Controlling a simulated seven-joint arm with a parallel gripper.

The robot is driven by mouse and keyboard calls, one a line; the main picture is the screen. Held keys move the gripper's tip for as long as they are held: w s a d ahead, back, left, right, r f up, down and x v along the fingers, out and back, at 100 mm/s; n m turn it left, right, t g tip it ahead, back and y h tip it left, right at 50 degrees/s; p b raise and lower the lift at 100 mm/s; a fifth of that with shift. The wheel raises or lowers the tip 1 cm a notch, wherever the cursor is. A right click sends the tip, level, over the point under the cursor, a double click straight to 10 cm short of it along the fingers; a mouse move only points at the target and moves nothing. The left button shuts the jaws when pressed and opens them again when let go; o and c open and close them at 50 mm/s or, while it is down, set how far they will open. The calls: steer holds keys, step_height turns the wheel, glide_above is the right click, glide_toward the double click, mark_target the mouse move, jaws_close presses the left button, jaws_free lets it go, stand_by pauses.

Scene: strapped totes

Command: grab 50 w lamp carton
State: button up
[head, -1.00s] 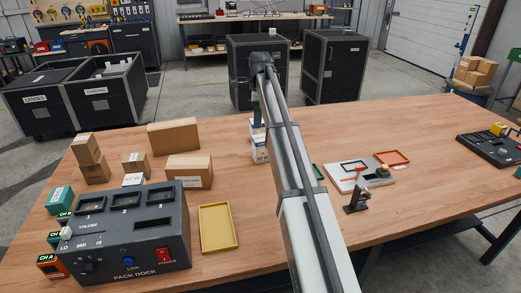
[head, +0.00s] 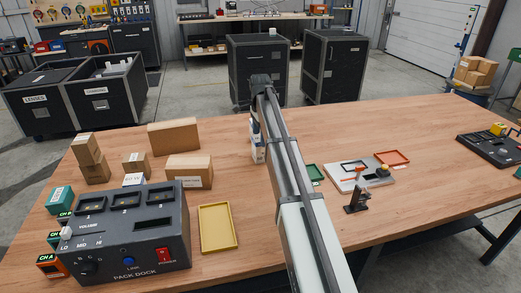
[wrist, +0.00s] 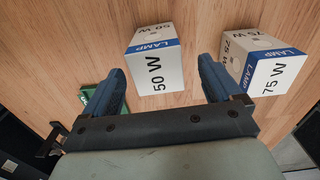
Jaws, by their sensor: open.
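In the wrist view the 50 W lamp carton (wrist: 155,68), white with a blue LAMP band, stands on the wooden table. My gripper (wrist: 160,78) is open, its blue fingers apart on either side of the carton's near end, with nothing held. I cannot tell how far above the table the fingers are. The 75 W lamp carton (wrist: 268,70) stands to the right, close to the right finger. In the head view my arm mostly hides the cartons; part of a white carton (head: 258,153) shows left of the arm.
A green tray (wrist: 93,97) lies by the left finger. In the head view, brown boxes (head: 190,171), the pack dock (head: 130,245) and a yellow tray (head: 217,228) are on the left. A white board (head: 350,183) and orange tray (head: 392,157) are to the right.

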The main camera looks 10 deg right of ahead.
mark_target(261, 149)
steer(key=shift+s+f, duration=0.15)
steer(key=shift+f, duration=3)
steer(key=c, duration=1.1)
steer(key=shift+r, duration=0.15)
